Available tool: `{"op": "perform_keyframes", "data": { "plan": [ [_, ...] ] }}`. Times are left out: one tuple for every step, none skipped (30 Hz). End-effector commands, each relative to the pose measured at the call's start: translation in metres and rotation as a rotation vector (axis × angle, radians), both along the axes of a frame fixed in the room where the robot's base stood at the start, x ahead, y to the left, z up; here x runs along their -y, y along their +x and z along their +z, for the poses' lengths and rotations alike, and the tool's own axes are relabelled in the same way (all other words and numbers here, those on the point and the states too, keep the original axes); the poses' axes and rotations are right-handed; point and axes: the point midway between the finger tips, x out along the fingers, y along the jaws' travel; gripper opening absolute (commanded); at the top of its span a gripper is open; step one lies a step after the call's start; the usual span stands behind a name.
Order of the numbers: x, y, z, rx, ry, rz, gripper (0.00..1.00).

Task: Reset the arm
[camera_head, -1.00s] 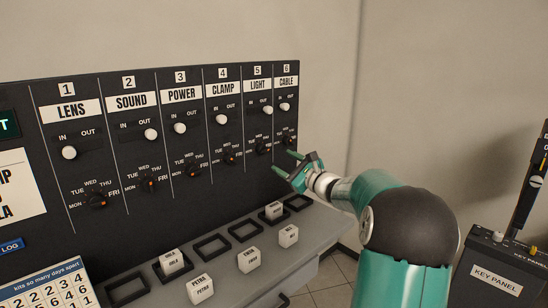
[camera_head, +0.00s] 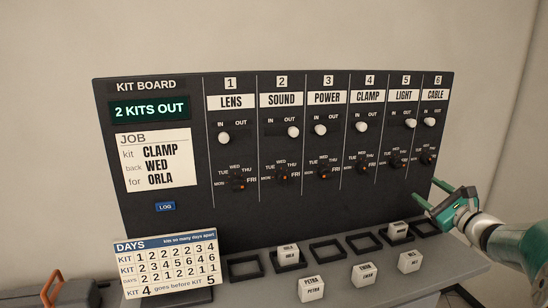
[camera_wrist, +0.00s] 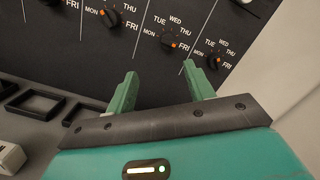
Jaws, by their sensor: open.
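My gripper (camera_head: 437,196) is at the right end of the kit board (camera_head: 165,230), in front of the lower part of the cable column. It also shows in the wrist view (camera_wrist: 156,82), with its two green fingers apart and nothing between them. The fingers point at the board's day dials. A dial (camera_wrist: 168,39) is just beyond the fingertips, and another dial (camera_wrist: 212,60) is to the right. I cannot tell whether the fingers touch the board. My arm comes in from the right edge of the head view.
A grey shelf (camera_head: 250,290) below the board carries several black frames and white name blocks (camera_head: 312,289). Two blocks, one of them (camera_head: 398,231) at the right, sit in frames. A days card (camera_head: 168,262) stands at the left. Plain wall is free above the board.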

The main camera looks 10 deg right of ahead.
Motion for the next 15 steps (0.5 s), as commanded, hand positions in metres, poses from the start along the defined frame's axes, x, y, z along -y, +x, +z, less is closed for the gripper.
{"op": "perform_keyframes", "data": {
  "plan": [
    [-0.018,0.003,0.002,-0.016,-0.033,0.032,0.53],
    [-0.031,0.004,0.002,-0.032,-0.059,0.055,0.53],
    [-0.052,0.005,0.002,-0.055,-0.104,0.093,0.53],
    [-0.07,0.005,0.001,-0.075,-0.144,0.128,0.53],
    [-0.089,0.004,0.0,-0.098,-0.19,0.164,0.53],
    [-0.117,0.002,-0.002,-0.128,-0.257,0.218,0.53],
    [-0.138,-0.002,-0.004,-0.151,-0.312,0.26,0.53],
    [-0.158,-0.006,-0.007,-0.174,-0.368,0.302,0.53],
    [-0.185,-0.014,-0.011,-0.203,-0.447,0.358,0.53],
    [-0.205,-0.021,-0.014,-0.224,-0.509,0.401,0.53],
    [-0.224,-0.029,-0.017,-0.244,-0.572,0.446,0.53],
    [-0.248,-0.042,-0.022,-0.267,-0.66,0.505,0.53],
    [-0.264,-0.052,-0.026,-0.283,-0.727,0.549,0.53],
    [-0.279,-0.063,-0.03,-0.298,-0.795,0.59,0.53],
    [-0.297,-0.078,-0.035,-0.314,-0.883,0.642,0.53]
  ]
}}
